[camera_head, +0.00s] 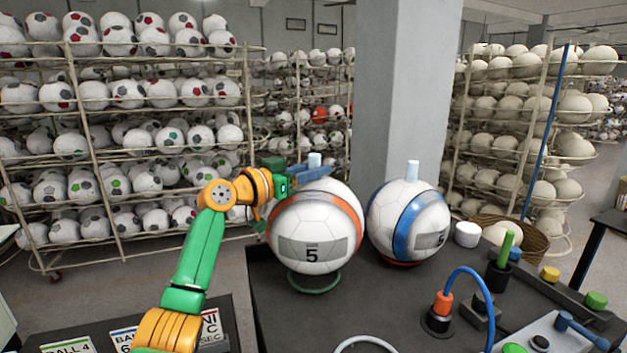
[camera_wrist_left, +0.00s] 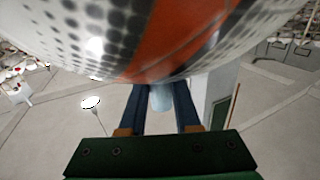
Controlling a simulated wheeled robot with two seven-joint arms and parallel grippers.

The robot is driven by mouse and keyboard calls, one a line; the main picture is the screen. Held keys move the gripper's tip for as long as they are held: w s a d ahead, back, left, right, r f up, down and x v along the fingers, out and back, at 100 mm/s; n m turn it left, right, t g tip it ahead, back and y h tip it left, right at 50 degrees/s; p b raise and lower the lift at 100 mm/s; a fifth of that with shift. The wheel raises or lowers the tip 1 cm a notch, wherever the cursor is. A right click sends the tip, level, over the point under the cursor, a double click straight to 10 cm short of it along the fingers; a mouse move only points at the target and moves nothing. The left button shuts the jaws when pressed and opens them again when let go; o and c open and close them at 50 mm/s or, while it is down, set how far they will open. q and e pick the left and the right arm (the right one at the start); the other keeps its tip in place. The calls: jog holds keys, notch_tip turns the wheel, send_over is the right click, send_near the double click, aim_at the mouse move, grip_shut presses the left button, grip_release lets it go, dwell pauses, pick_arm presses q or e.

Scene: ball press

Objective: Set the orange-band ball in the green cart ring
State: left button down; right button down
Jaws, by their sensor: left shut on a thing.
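The white ball with the orange band (camera_head: 312,252) is upright, directly over the green ring (camera_head: 318,289) on the dark cart top. The ring's front shows just below the ball with a thin dark gap; I cannot tell whether they touch at the back. My left gripper (camera_head: 312,172) is at the top of the ball, its blue fingers shut on the ball's pale peg (camera_head: 314,159). The left wrist view shows the peg (camera_wrist_left: 160,98) between the fingers and the orange band (camera_wrist_left: 195,35) close by. My right gripper is not in view.
A blue-band ball (camera_head: 408,222) stands close on the right, in a red ring (camera_head: 400,262). A blue hose with an orange fitting (camera_head: 443,303) and a green-handled tool (camera_head: 505,250) stand at the right. A pale ring (camera_head: 366,339) lies in front. Ball racks fill the background.

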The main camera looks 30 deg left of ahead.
aim_at(313, 187)
pick_arm(q)
jog(key=f, duration=0.1)
jog(key=f+p, duration=0.1)
jog(key=f, duration=0.1)
jog(key=shift+w+a+f+p, duration=0.2)
jog(key=shift+w+p, duration=0.1)
jog(key=shift+f, duration=0.15)
jog(key=shift+f+b, duration=0.3)
jog(key=shift+b, duration=0.05)
jog(key=c, duration=0.6)
grip_release()
jog(key=shift+s, duration=0.1)
jog(key=shift+r, duration=0.1)
